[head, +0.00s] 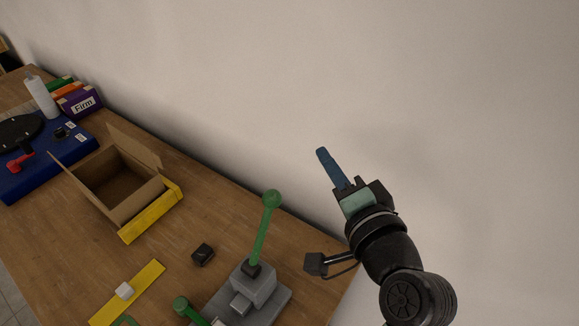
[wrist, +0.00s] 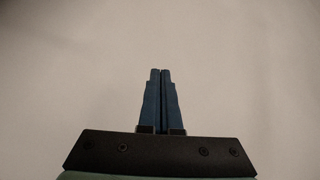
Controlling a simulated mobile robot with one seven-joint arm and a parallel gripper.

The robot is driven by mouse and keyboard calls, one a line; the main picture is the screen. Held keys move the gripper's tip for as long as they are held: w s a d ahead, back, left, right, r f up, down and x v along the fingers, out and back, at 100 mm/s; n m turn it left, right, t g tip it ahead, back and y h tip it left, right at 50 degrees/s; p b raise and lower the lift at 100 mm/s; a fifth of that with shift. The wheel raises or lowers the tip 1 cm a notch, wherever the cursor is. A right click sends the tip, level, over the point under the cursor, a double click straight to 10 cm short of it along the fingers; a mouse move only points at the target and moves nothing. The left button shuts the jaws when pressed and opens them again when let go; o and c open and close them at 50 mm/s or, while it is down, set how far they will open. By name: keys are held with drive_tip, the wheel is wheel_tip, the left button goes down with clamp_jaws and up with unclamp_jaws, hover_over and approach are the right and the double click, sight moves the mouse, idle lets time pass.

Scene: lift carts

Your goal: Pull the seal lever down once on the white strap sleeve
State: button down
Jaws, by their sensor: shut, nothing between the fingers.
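A green lever (head: 262,235) with a round ball knob stands nearly upright, leaning slightly right, on a grey block-shaped tool (head: 253,285) at the table's near right. A second green knob (head: 181,304) shows low in front of it, with a bit of white beside it at the bottom edge.
An open cardboard box (head: 118,185) with a yellow front edge stands left of the tool. A small dark block (head: 202,254) lies between them. A blue base (head: 45,160), a white bottle (head: 41,95) and a purple "Firm" box (head: 80,101) are farther left. A plain wall runs behind.

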sight(262, 232)
drive_tip(key=s+f+m+y, duration=0.1)
drive_tip(key=s+f+m, duration=0.1)
drive_tip(key=f, duration=0.3)
drive_tip(key=s+d+f+m+g+y, duration=0.1)
drive_tip(key=s+f+m, duration=0.2)
drive_tip(key=f+m, duration=0.1)
drive_tip(key=shift+s+d+f+g+p, duration=0.15)
drive_tip(key=shift+s+f+g+p, duration=0.2)
drive_tip(key=shift+f+p, duration=0.1)
drive_tip(key=w+a+p, duration=0.4)
drive_tip(key=w+a, duration=0.2)
drive_tip(key=a, duration=0.1)
drive_tip(key=shift+w+f+p, duration=0.15)
drive_tip(key=shift+w+p, duration=0.05)
drive_tip(key=shift+p, duration=0.1)
drive_tip(key=shift+a+b, duration=0.2)
drive_tip(key=shift+b, duration=0.4)
